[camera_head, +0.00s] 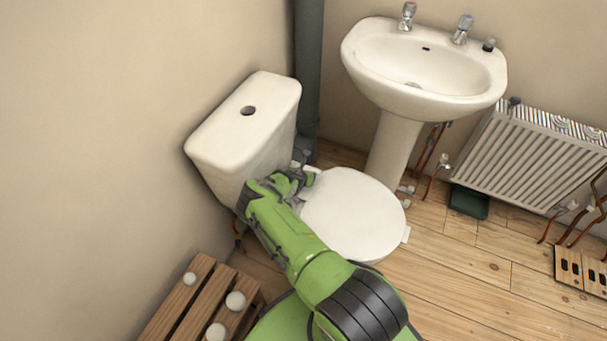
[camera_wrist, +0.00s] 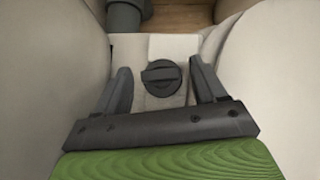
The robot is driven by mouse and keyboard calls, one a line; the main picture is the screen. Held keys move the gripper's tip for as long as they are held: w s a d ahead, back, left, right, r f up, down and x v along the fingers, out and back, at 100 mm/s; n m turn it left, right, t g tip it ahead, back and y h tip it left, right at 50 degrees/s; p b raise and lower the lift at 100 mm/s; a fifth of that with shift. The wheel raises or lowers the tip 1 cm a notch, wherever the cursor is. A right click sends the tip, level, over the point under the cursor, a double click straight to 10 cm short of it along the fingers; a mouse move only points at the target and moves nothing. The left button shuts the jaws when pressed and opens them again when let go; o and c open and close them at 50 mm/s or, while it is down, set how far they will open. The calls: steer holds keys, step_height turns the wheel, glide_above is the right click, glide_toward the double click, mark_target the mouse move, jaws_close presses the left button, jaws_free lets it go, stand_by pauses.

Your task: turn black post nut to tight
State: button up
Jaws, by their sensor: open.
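The black post nut (camera_wrist: 161,77) shows in the wrist view as a round dark knob with a raised bar across it. It sits on a pale surface between the toilet cistern and the seat. My gripper (camera_wrist: 163,80) is open, with one dark finger on each side of the nut and a visible gap on both sides. In the head view my gripper (camera_head: 300,178) is low beside the cistern (camera_head: 235,150), at the back of the toilet lid (camera_head: 352,215). The nut is hidden there behind my gripper.
A dark soil pipe (camera_head: 308,70) stands behind the cistern. A pedestal basin (camera_head: 425,70) is at the back right, with a white radiator (camera_head: 535,155) and a green tray (camera_head: 468,202) near it. A slatted wooden stool (camera_head: 195,300) stands at the lower left. Cistern and lid leave little side room.

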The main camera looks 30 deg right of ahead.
steer(key=shift+r, duration=0.1)
steer(key=p+v, duration=0.7)
steer(key=v, duration=0.8)
steer(key=shift+s+a+r+p, duration=0.15)
steer(key=shift+s+a+p, duration=0.1)
steer(key=shift+p, duration=0.15)
